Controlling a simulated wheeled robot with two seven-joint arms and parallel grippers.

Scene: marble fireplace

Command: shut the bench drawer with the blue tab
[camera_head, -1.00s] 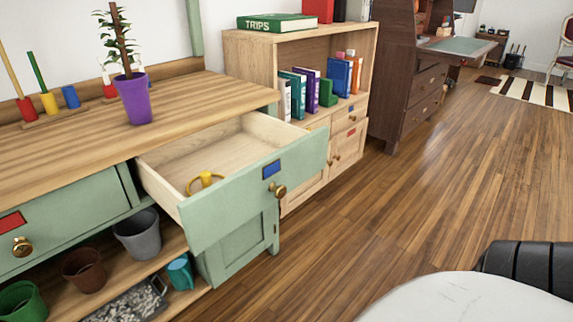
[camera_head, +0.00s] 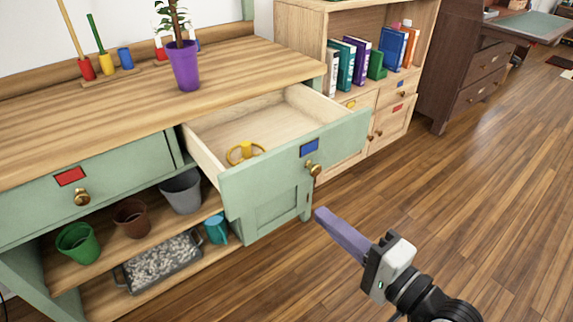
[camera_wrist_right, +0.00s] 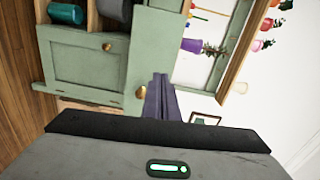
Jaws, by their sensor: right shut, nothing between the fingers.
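The green bench drawer (camera_head: 290,170) with the blue tab (camera_head: 310,148) stands pulled out, with a round brass knob (camera_head: 314,170) on its front. A yellow wheel-shaped thing (camera_head: 245,153) lies inside it. My right gripper (camera_head: 322,215) is shut and empty, in front of the drawer and below its knob, seemingly apart from it. In the right wrist view its purple fingers (camera_wrist_right: 161,98) lie together, close to the brass knob (camera_wrist_right: 141,93) in the picture; contact cannot be told. My left gripper is not in view.
A red-tabbed drawer (camera_head: 85,180) is closed at the left. Pots and a gravel tray (camera_head: 158,262) sit on the lower shelf. A purple plant pot (camera_head: 183,65) stands on the bench top. A bookcase (camera_head: 300,30) stands beyond the drawer. The floor at the right is clear.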

